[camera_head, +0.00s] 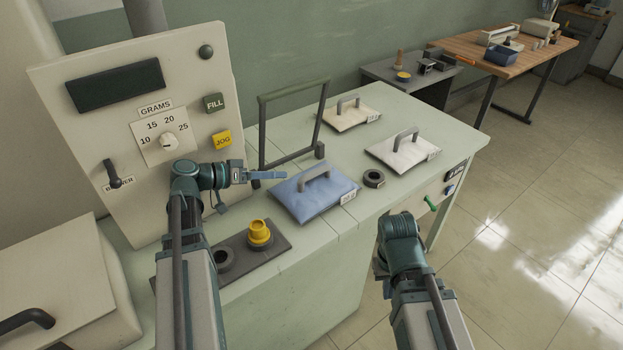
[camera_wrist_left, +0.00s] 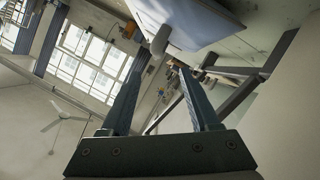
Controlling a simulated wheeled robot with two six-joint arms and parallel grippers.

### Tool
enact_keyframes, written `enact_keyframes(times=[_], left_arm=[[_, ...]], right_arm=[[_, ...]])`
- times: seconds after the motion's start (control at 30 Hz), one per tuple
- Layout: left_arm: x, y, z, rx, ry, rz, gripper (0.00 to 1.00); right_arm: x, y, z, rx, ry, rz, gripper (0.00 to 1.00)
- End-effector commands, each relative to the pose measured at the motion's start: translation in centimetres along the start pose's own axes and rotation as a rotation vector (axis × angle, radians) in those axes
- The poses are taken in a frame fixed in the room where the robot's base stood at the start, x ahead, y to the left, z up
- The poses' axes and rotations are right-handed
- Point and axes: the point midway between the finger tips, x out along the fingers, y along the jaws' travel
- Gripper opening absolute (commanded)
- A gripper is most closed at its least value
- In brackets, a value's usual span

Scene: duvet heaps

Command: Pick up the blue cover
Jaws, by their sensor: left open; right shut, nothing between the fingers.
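The blue cover (camera_head: 312,198) is a flat blue block with a grey bar handle (camera_head: 315,180) and a white label at its right corner. It lies on the pale green counter. In the left wrist view the open fingers (camera_wrist_left: 163,65) point towards the grey handle (camera_wrist_left: 160,40), with the cover's bluish side (camera_wrist_left: 205,22) at the top. My right gripper (camera_head: 381,265) is low beside the counter's front edge, mostly hidden by its wrist.
Two whitish covers (camera_head: 403,153) with handles lie behind on the counter (camera_head: 440,120). A dark upright frame (camera_head: 291,125) stands behind the blue cover. A black ring (camera_head: 374,179) lies to its right. A yellow knob (camera_head: 259,233) is in front left, and a control panel (camera_head: 140,125) stands left.

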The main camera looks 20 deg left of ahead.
Motion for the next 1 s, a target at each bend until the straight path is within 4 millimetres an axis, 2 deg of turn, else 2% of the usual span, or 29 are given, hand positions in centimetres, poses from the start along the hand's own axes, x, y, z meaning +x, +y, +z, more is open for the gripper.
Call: enact_keyframes(times=[0.17, 0.27, 0.6, 0.7, 1.0], left_arm=[[-0.2, -0.1, -0.1, 0.002, 0.007, 0.000, 0.62], [0.3, -0.1, -0.1, 0.003, 0.006, 0.001, 0.62], [6.4, -0.1, 0.1, 0.003, 0.003, 0.003, 0.62], [7.6, -0.1, 0.0, 0.003, 0.004, 0.001, 0.62], [8.5, 0.0, -0.1, 0.002, 0.006, -0.001, 0.62]], right_arm=[[0.0, 0.0, 0.1, 0.000, 0.000, 0.000, 0.00], [0.2, 0.0, 0.0, 0.000, 0.000, 0.000, 0.00], [2.3, -0.2, -0.1, 0.000, 0.000, 0.000, 0.00], [2.6, -0.2, -0.1, 0.000, 0.000, 0.000, 0.00], [2.7, -0.3, -0.1, 0.000, 0.000, 0.000, 0.00]])
